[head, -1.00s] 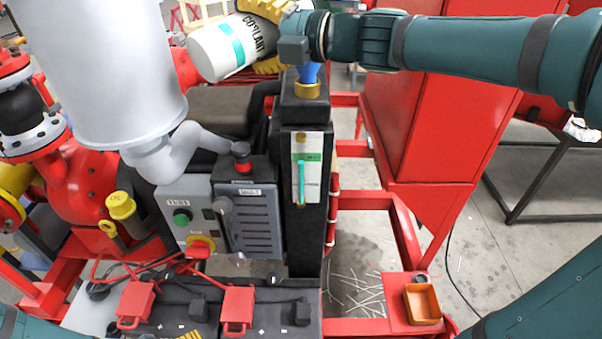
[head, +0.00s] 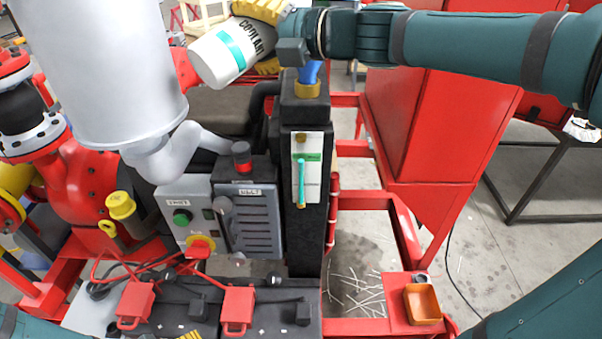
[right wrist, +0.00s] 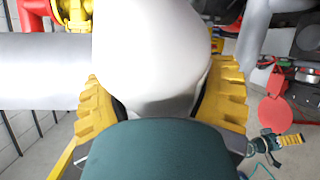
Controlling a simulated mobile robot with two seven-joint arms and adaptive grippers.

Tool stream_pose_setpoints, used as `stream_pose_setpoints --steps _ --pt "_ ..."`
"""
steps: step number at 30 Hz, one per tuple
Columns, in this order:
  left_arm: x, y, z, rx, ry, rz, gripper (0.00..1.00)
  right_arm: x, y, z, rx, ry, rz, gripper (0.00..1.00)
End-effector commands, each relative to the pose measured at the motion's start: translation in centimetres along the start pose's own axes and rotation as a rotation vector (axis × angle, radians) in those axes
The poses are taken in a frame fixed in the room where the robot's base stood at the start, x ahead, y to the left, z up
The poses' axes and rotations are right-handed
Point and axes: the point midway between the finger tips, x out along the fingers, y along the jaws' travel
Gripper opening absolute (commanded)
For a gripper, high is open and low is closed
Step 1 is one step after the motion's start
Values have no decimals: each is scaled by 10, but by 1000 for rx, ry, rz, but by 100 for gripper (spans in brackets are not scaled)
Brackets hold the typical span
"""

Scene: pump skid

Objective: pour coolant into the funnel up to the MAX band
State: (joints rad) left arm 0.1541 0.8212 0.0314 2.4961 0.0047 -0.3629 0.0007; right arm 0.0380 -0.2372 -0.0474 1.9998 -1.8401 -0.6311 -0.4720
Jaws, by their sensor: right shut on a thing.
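The white coolant jug (head: 214,60), with a teal stripe, is tilted at the top of the head view. My right gripper (head: 265,38) is shut around it with yellow fingers; the jug also fills the middle of the right wrist view (right wrist: 150,45). The blue funnel (head: 310,74) stands in the brass neck of the black tank, partly behind my right wrist. The jug's mouth and any stream are hidden. The sight gauge (head: 301,185) shows a teal column reaching about the green MAX band (head: 312,157). My left gripper (head: 188,335) barely shows at the bottom edge; its jaws are unclear.
A grey control box (head: 188,215) with green and yellow-red buttons stands left of the tank. A large grey cylinder (head: 105,70) is at upper left. A red hopper (head: 430,130) stands right. An orange tray (head: 422,304) sits at lower right.

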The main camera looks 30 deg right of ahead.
Motion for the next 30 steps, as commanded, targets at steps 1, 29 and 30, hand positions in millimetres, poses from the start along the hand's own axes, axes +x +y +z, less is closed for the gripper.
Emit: stream_pose_setpoints --steps 1,29,30 --pt "0 0 0 0 0 0 100 0 1 -1 -37 -1 -12 30" --pt "0 0 0 0 0 0 100 -2 -32 6 -523 -3 -210 30" --pt "0 0 0 0 0 0 100 -2 -32 6 -530 -3 -213 30"
